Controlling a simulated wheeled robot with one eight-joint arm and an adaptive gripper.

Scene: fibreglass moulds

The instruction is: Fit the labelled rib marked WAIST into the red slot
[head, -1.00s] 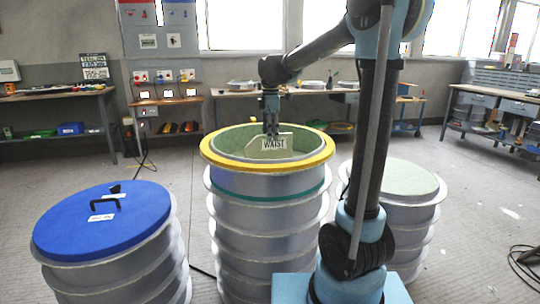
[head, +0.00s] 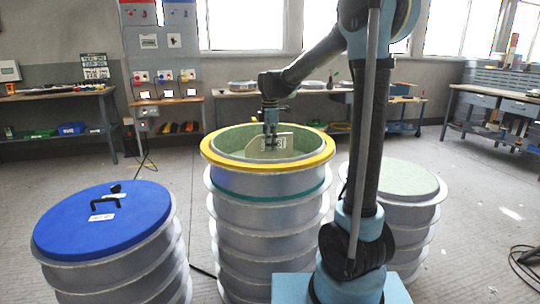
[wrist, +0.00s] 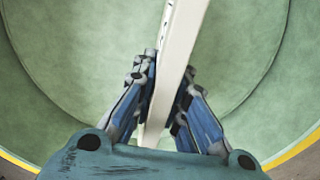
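The rib (head: 256,148) is a pale flat plate, upright in the mouth of the yellow-rimmed mould (head: 228,163). Its label shows only in part behind my fingers. In the wrist view the rib (wrist: 180,45) is a pale edge-on strip, and my gripper (wrist: 165,85) has a finger on each side of it, shut on it. My gripper also shows in the head view (head: 270,143), above the mould's opening. The rib's lower edge is hidden by the rim in the head view. The red slot is not visible in either view.
A mould with a blue lid (head: 70,225) and black handle stands at the left. A lower mould with a pale green top (head: 408,178) stands at the right. Green lining (wrist: 60,60) surrounds the rib. Benches line the back wall.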

